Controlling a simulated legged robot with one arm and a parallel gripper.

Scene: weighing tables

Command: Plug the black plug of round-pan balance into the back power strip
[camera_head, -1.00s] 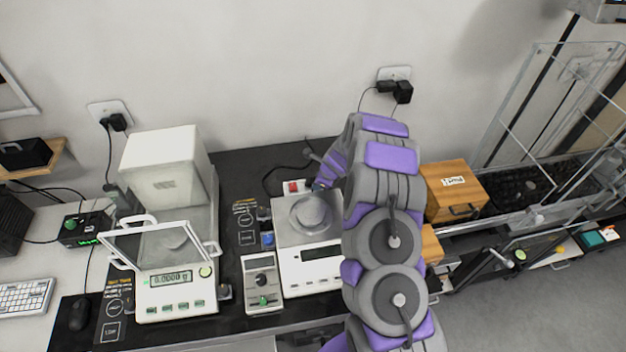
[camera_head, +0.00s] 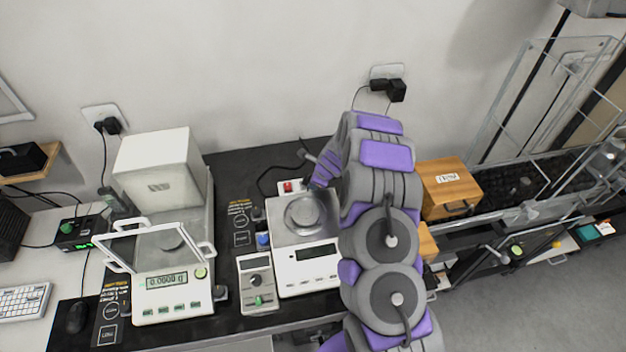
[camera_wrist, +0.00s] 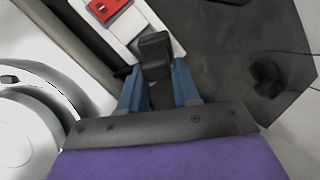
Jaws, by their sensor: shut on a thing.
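My gripper (camera_wrist: 156,80), with blue fingers, is shut on a black plug (camera_wrist: 155,52) in the wrist view. The plug lies over the white back power strip (camera_wrist: 128,28), which has a red switch at one end. I cannot tell whether the plug is seated in a socket or just above it. In the head view the strip's red switch (camera_head: 288,187) shows behind the round-pan balance (camera_head: 307,255), and my arm hides most of the strip and the plug. The balance's round pan (camera_wrist: 25,135) is at the left of the wrist view.
A second balance with a glass shield (camera_head: 172,280) stands at left, and a small grey control box (camera_head: 257,283) beside the round-pan balance. A wooden box (camera_head: 450,187) is right of my arm. A black cable (camera_head: 268,178) lies on the dark tabletop behind. Wall sockets (camera_head: 386,72) are at the back.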

